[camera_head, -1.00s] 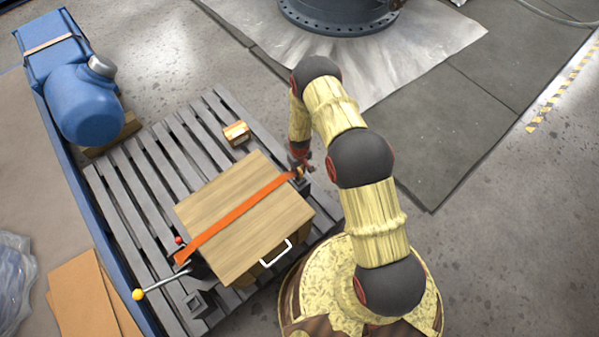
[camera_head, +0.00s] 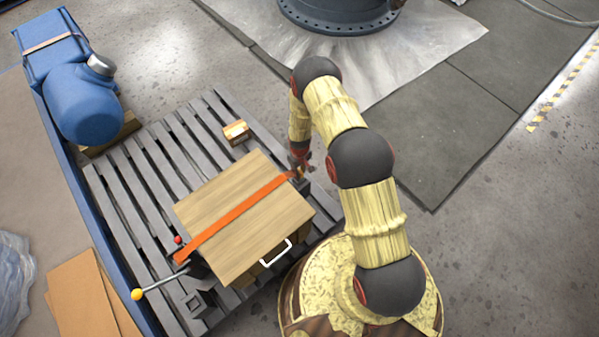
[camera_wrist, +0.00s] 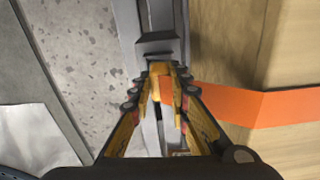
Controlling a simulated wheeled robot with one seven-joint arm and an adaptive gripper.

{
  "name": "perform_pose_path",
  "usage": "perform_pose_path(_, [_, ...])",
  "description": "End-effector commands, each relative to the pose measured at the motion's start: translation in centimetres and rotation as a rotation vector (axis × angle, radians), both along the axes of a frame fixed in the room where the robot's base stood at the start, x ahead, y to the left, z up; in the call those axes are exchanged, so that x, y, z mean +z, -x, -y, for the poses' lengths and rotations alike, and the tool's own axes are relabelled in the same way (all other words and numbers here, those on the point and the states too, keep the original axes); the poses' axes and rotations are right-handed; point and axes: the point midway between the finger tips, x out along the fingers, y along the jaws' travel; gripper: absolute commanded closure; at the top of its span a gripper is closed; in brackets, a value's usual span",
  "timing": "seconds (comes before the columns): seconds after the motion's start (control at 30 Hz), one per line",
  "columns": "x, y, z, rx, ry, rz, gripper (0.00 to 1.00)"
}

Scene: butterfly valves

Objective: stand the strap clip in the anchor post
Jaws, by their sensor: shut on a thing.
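An orange strap (camera_head: 236,215) runs over the wooden box, and its far right end reaches my gripper (camera_head: 300,169). In the wrist view my gripper (camera_wrist: 160,92) is shut on the strap clip (camera_wrist: 158,74), a small orange-yellow piece between the fingertips. The dark grey anchor post (camera_head: 304,186) stands at the box's right edge, just by the gripper. In the wrist view the post (camera_wrist: 160,44) shows directly beyond the fingertips. The fingers hide most of the clip, and I cannot tell whether it touches the post.
A ratchet lever with a yellow knob (camera_head: 138,295) sticks out at the front left. A small carton (camera_head: 236,132) lies behind.

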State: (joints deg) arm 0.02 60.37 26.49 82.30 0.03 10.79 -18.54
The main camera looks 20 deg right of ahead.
Motion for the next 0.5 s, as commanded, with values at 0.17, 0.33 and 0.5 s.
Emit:
perform_pose_path(0.17, [0.00, -0.07, 0.01, 0.000, 0.000, 0.001, 1.00])
perform_pose_path(0.33, [-0.23, -0.06, 0.01, 0.000, 0.000, 0.001, 1.00])
perform_pose_path(0.5, [-0.56, -0.07, 0.01, 0.000, 0.000, 0.001, 1.00])
